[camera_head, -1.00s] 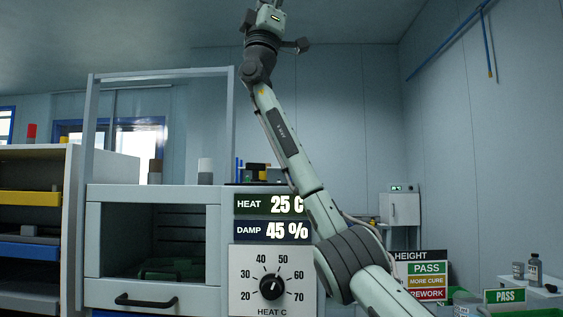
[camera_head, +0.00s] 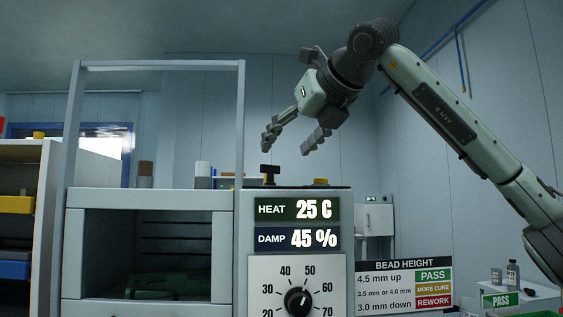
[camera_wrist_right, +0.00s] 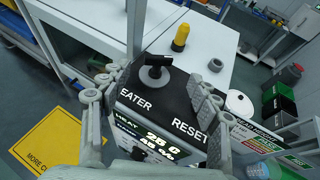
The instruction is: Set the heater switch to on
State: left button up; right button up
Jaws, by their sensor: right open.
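The heater switch (camera_head: 270,174) is a black T-shaped handle standing on top of the control box, at its left. In the right wrist view the switch (camera_wrist_right: 155,70) stands on the dark top behind a partly covered label ending "EATER". My right gripper (camera_head: 288,147) is open and empty, pointing down above the box top, a little above and to the right of the switch in the head view. In the wrist view its two fingers (camera_wrist_right: 152,80) lie either side of the switch, with no contact that I can make out. My left gripper is out of view.
The box front has a display (camera_head: 297,223) reading HEAT 25 C and DAMP 45 %, above a heat dial (camera_head: 297,301). A yellow piece (camera_head: 320,182) sits right of the switch. A metal frame (camera_head: 241,120) rises at the left. A bead height sign (camera_head: 404,287) stands right.

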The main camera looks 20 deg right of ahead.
aim_at(270, 175)
jog(key=p+x, duration=0.1)
jog(key=x, duration=0.5)
jog(key=shift+w, duration=0.15)
jog(key=shift+w+a+f, duration=0.15)
jog(key=shift+w+f, duration=0.15)
jog(key=shift+w, duration=0.2)
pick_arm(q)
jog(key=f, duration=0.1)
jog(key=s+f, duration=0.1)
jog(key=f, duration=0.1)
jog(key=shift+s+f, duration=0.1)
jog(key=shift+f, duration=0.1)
pick_arm(e)
jog(key=c, duration=1.1)
jog(key=shift+c, duration=0.2)
jog(key=o, duration=1.1)
jog(key=shift+o, duration=0.2)
